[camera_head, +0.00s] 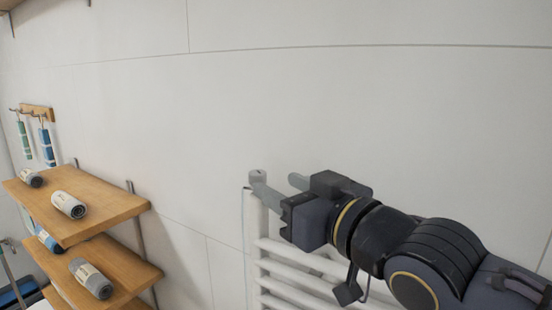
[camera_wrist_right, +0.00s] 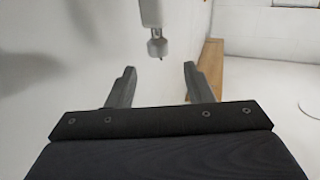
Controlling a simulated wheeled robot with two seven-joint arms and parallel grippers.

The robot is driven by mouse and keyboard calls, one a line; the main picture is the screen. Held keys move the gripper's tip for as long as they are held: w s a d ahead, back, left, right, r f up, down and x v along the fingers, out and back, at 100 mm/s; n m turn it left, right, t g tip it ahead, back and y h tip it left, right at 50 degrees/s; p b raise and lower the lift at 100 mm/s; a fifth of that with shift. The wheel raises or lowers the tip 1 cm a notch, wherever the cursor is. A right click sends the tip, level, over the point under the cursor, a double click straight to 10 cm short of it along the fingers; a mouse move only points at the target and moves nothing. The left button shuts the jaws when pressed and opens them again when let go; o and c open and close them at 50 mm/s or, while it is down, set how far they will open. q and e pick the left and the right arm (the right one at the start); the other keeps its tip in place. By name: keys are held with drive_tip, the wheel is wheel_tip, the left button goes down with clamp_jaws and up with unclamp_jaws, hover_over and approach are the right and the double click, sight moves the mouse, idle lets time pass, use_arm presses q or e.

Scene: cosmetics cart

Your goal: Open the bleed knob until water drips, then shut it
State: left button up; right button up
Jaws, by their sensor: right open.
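A small grey bleed knob (camera_wrist_right: 157,47) shows in the right wrist view, at the end of the white radiator part (camera_wrist_right: 155,12). In the head view the white ladder radiator (camera_head: 255,225) stands against the wall, and the gripper is at its top left corner. My right gripper (camera_head: 274,183) is open and empty. In the right wrist view its two fingers (camera_wrist_right: 158,76) point toward the knob, which lies beyond the tips, between their lines and apart from them. In the head view the fingers partly hide that corner. No water is visible. My left gripper is not in view.
A wooden shelf unit (camera_head: 128,205) with several rolled towels stands at the left. A wooden hook rail (camera_head: 37,112) with hanging tubes is on the wall above it. The wall above the radiator is clear.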

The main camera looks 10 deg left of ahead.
sight(262, 177)
drive_tip(key=shift+x, duration=3.8)
